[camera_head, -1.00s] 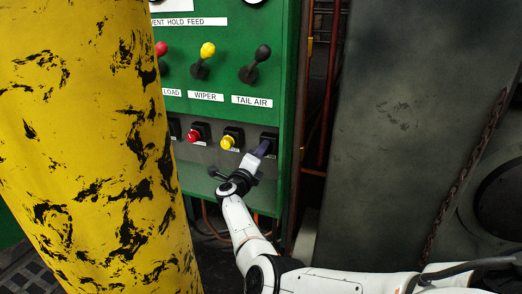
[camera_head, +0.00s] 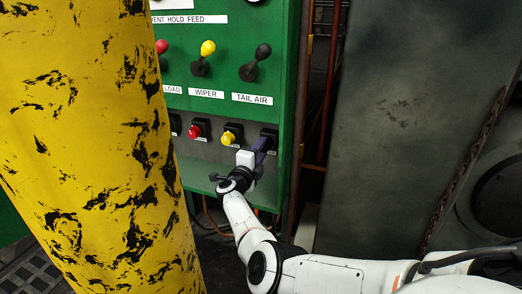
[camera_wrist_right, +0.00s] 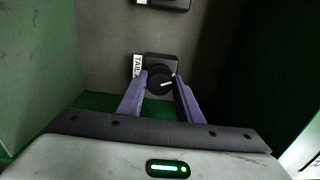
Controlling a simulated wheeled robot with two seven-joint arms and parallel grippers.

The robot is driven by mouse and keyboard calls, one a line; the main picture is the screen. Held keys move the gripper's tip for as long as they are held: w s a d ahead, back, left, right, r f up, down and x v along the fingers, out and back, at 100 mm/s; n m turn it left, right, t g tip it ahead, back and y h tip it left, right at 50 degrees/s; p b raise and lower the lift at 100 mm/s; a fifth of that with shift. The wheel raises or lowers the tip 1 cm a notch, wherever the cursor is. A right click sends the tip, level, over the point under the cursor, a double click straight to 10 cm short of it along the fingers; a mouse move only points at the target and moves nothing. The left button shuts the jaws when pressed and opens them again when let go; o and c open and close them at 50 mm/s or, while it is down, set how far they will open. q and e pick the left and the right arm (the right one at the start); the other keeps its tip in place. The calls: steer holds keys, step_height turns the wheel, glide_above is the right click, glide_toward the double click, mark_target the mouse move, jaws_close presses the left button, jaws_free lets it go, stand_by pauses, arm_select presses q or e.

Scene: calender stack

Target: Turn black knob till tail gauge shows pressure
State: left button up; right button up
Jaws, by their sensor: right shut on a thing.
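The black knob (camera_wrist_right: 160,80) is in the right wrist view, with a white mark on its face and a label reading TAIL beside it. My right gripper (camera_wrist_right: 159,88) has its two purple fingers shut on the knob, one on each side. In the head view, my right gripper (camera_head: 262,149) reaches the rightmost black knob unit (camera_head: 270,134) on the grey lower strip of the green panel and hides most of the knob. A gauge (camera_head: 254,1) is cut off at the top edge; its reading does not show. My left gripper is not in view.
The green panel (camera_head: 287,80) carries red, yellow and black-topped levers; the black TAIL AIR lever (camera_head: 257,62) is above my gripper. Red (camera_head: 195,132) and yellow (camera_head: 228,138) knobs are to the left. A scuffed yellow column (camera_head: 90,150) blocks the left; a dark grey housing (camera_head: 400,120) stands right.

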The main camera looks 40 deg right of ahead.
steer(key=o, duration=1)
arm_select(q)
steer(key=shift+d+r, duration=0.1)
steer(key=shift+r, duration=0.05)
arm_select(e)
steer(key=shift+o, duration=0.2)
arm_select(q)
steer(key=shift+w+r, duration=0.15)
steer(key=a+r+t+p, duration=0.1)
steer(key=p, duration=0.1)
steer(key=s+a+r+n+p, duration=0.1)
steer(key=p, duration=0.1)
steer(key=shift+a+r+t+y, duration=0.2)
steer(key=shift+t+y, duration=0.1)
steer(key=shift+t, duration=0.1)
arm_select(e)
steer(key=v, duration=1)
steer(key=shift+a, duration=0.15)
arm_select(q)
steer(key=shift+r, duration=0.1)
